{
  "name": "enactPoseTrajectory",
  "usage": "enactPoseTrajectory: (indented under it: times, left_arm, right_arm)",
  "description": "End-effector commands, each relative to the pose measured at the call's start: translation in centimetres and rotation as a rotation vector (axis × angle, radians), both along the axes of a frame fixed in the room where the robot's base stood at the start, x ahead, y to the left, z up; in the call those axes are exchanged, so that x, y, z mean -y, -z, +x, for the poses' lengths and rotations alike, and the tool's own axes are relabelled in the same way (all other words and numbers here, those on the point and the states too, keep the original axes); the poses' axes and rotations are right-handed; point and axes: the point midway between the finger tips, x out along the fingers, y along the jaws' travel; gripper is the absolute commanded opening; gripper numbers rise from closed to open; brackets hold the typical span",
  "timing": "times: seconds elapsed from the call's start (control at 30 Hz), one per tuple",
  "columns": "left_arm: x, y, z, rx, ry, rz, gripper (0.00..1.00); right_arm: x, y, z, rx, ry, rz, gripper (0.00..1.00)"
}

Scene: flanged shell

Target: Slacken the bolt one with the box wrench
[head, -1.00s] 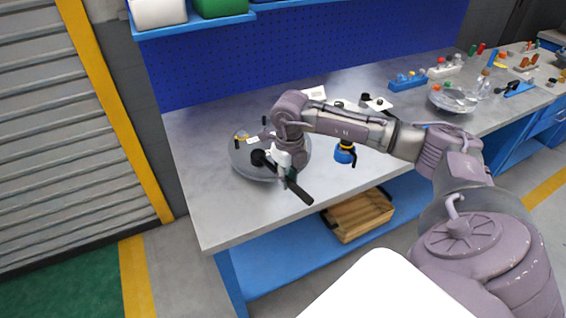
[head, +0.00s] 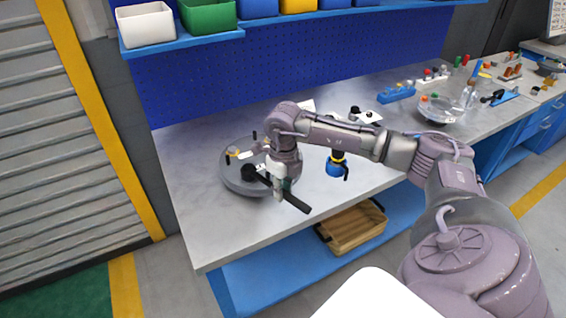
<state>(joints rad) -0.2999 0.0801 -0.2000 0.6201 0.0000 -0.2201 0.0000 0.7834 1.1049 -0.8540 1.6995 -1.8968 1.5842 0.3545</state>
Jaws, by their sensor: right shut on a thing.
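The flanged shell (head: 230,178) is a round grey disc lying on the workbench, with small black upright bolts around its rim. My right gripper (head: 279,189) is over its front right edge, shut on the box wrench. The wrench's dark handle (head: 297,204) sticks out toward the front right, past the shell's rim. Its round black head (head: 249,172) is over the front part of the shell. I cannot tell which bolt is bolt one, or whether the head sits around a bolt. My wrist hides the shell's right side. My left gripper is not in view.
A blue and black tool (head: 336,167) stands on the workbench (head: 200,229) right of the shell. A wooden crate (head: 353,228) is on the lower shelf. The front left of the bench is clear.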

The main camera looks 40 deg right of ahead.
Motion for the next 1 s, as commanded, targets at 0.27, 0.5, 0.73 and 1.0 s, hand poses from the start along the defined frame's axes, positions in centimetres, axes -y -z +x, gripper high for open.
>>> enactPoseTrajectory:
  times: [0.27,0.5,0.73,1.0]
  left_arm:
    - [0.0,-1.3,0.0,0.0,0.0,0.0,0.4]
    - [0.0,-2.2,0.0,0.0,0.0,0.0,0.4]
    - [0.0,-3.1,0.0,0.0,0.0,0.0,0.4]
    - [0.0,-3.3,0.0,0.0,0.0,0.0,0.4]
  right_arm:
    - [0.1,-2.2,0.2,0.008,0.002,-0.001,0.0]
    - [0.1,-3.7,0.2,0.008,0.003,-0.001,0.0]
    - [0.1,-5.1,0.2,0.009,0.003,-0.001,0.0]
    - [0.1,-5.5,0.2,0.009,0.003,-0.001,0.0]
